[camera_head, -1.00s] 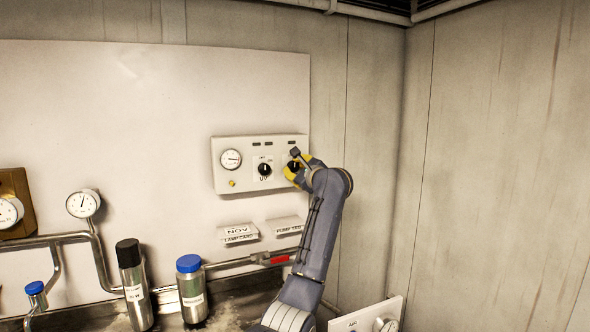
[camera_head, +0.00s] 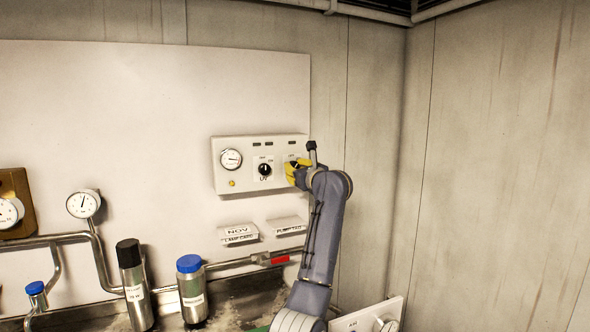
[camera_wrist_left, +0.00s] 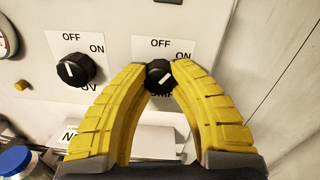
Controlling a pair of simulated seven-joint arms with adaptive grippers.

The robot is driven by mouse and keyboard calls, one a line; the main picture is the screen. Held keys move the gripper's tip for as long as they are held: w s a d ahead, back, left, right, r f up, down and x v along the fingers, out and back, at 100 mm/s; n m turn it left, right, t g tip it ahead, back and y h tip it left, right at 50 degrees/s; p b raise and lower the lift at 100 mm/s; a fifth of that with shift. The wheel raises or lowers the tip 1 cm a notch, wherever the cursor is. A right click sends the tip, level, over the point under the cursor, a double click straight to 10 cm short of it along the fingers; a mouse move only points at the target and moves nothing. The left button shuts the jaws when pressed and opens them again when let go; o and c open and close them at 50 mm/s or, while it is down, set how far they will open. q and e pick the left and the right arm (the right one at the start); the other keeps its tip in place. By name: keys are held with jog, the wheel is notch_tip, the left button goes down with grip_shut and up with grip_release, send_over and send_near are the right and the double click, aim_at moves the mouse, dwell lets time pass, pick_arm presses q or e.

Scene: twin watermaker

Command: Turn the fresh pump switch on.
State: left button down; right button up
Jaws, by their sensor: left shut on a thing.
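The control panel (camera_head: 226,178) on the wall carries two rotary switches. The right switch's black knob (camera_wrist_left: 158,75) sits between my left gripper's yellow fingertips (camera_wrist_left: 159,72), which are shut on it. Its white mark is tilted up and right, toward the ON label (camera_wrist_left: 184,56); OFF is printed above it. In the head view my left gripper (camera_head: 293,168) covers most of this knob. The other switch, labelled UV (camera_head: 265,170), has its own black knob, also seen in the left wrist view (camera_wrist_left: 75,70), pointing up toward OFF. My right gripper is out of view.
A round gauge (camera_head: 231,159) and a yellow button (camera_head: 231,183) are on the panel's left. Two label holders, NOV (camera_head: 238,233) and a pump tag (camera_head: 289,226), project below. Pipes and canisters (camera_head: 191,290) stand lower left. The right wall is bare.

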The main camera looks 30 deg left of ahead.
pick_arm(q)
jog(key=m, duration=0.5)
jog(key=shift+f, duration=0.35)
jog(key=shift+m, duration=0.3)
jog(key=c, duration=1.2)
grip_release()
jog(key=shift+o, duration=1)
jog(key=shift+r, duration=0.2)
jog(key=v, duration=1.2)
jog(key=shift+s+f, duration=0.1)
